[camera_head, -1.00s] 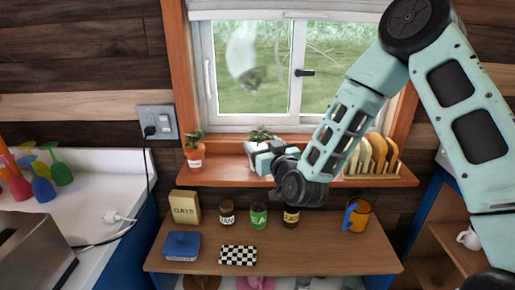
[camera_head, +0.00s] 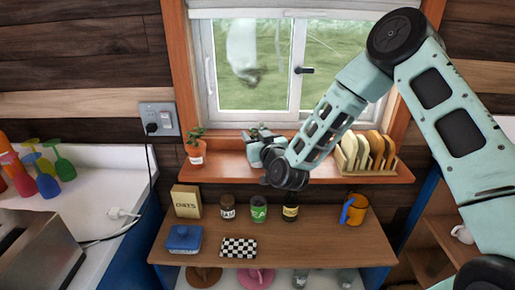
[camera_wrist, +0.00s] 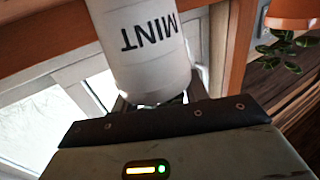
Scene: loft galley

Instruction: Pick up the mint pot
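The mint pot, white with dark MINT lettering, fills the upper middle of the wrist view (camera_wrist: 145,50), its lettering upside down there. In the head view, green leaves show on the window shelf just behind my gripper, and the pot itself is mostly hidden. My gripper (camera_head: 262,150) is at the shelf, in front of the leaves. In the wrist view its dark fingers (camera_wrist: 160,98) stand apart, one toward each side of the pot's near end. I see no clear contact, and the fingertips are partly hidden by the pot.
A terracotta pot with a plant (camera_head: 195,150) stands on the shelf (camera_head: 225,173) to the left. A wooden rack (camera_head: 365,155) stands to the right. Jars and an orange mug (camera_head: 355,209) sit on the lower counter (camera_head: 310,245). The window (camera_head: 275,65) is close behind.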

